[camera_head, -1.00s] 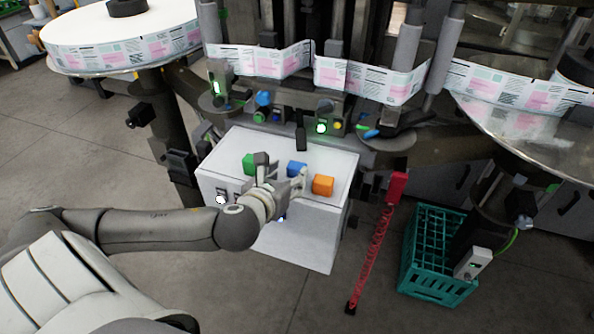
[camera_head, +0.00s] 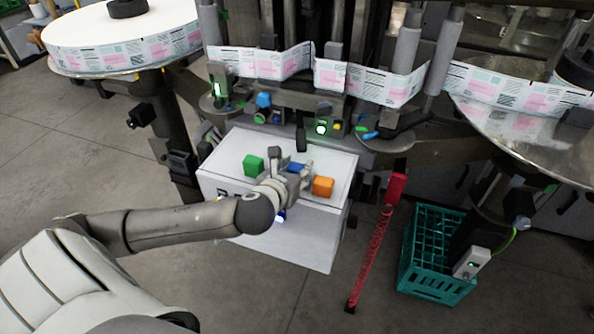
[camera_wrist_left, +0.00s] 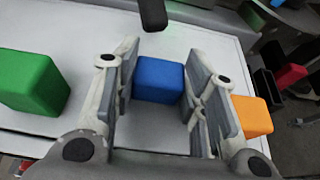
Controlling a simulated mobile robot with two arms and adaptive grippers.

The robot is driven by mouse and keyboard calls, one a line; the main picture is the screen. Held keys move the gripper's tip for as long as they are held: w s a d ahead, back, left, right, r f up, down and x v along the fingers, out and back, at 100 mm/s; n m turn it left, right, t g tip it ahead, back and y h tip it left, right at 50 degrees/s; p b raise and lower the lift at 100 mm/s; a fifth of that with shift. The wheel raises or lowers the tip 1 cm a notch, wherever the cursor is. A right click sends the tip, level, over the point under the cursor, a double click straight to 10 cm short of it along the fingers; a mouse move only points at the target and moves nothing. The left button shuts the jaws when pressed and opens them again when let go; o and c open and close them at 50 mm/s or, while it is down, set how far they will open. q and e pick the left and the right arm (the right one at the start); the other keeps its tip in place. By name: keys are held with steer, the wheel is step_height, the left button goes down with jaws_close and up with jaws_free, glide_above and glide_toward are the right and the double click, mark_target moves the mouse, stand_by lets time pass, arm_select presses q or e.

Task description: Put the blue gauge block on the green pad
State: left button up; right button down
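The blue gauge block (camera_head: 297,166) sits on a white-topped cabinet (camera_head: 235,145), between a green block (camera_head: 253,165) and an orange block (camera_head: 323,186). My left gripper (camera_head: 292,173) is over the cabinet at the blue block. In the left wrist view, its open fingers stand on either side of the blue block (camera_wrist_left: 158,79), which shows between them; I cannot tell whether they touch it. The green block (camera_wrist_left: 34,83) lies left of the fingers and looks like a cube; I make out no flat green pad. My right gripper is out of view.
The orange block (camera_wrist_left: 252,116) is close beside the right finger. A dark post (camera_head: 301,138) stands at the cabinet's back edge. Labeller machinery and a label web (camera_head: 260,62) run behind. A teal crate (camera_head: 432,250) is on the floor at right.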

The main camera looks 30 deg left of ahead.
arm_select(q)
steer(key=shift+c, duration=1.1)
steer(key=shift+r, duration=0.1)
